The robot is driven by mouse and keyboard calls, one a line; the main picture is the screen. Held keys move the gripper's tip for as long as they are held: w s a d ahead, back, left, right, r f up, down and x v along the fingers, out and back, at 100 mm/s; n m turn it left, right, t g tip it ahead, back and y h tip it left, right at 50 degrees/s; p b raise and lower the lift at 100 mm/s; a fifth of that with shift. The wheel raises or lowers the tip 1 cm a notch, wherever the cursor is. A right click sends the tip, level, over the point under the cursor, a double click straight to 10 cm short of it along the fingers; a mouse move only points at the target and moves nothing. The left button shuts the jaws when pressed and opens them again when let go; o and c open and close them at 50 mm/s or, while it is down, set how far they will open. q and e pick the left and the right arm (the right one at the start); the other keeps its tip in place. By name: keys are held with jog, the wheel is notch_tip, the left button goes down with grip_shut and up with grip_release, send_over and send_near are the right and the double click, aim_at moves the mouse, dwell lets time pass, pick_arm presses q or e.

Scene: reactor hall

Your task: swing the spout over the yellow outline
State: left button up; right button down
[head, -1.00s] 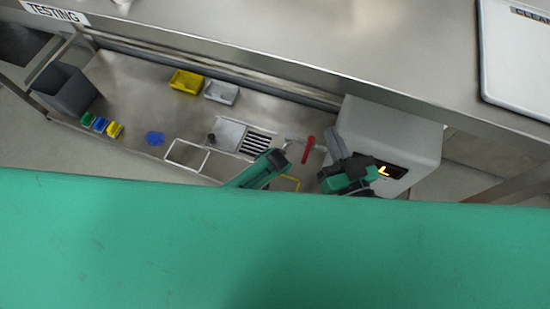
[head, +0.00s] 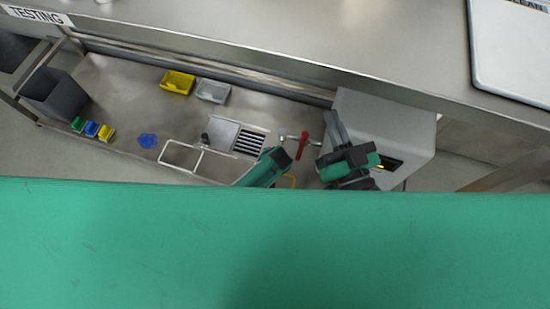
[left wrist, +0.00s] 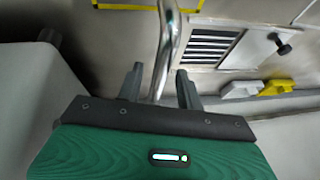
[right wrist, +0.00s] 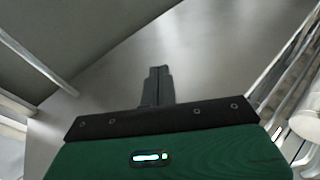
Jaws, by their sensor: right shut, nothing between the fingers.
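The chrome spout (head: 289,138) shows beside a red lever (head: 302,146) in the head view. The yellow outline (head: 292,181) lies just below it, partly hidden by my left arm. In the left wrist view the spout (left wrist: 168,45) rises between my open left fingers (left wrist: 159,85) and crosses the near edge of the yellow outline (left wrist: 140,7). I cannot tell whether the fingers touch it. In the head view my left gripper's fingers are not clear. My right gripper (head: 333,120) is shut and empty, beside the grey housing; its fingers also show in the right wrist view (right wrist: 157,85).
The grey housing (head: 395,118) stands to the right of the spout. A yellow bin (head: 177,83), pale bin (head: 213,91) and dark bin (head: 53,94) stand farther off.

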pick_arm(q)
jog(key=shift+s, duration=0.1)
jog(key=shift+r, duration=0.1)
pick_arm(e)
jog(key=s+a+f+g+h+p, duration=0.1)
jog(key=s+f+g+p, duration=0.25)
jog(key=f+g, duration=0.45)
pick_arm(q)
jog(key=p+v, duration=0.2)
jog(key=v, duration=1.1)
jog(key=shift+r+p, duration=0.2)
jog(key=shift+p, duration=0.2)
pick_arm(e)
jog(key=s+d+f+g+h, duration=0.2)
jog(key=d+g+h, duration=0.1)
jog(key=d, duration=0.3)
jog(key=shift+s+g, duration=0.3)
jog(key=shift+s, duration=0.05)
pick_arm(q)
jog(key=shift+s, duration=0.1)
pick_arm(e)
jog(key=shift+f, duration=0.1)
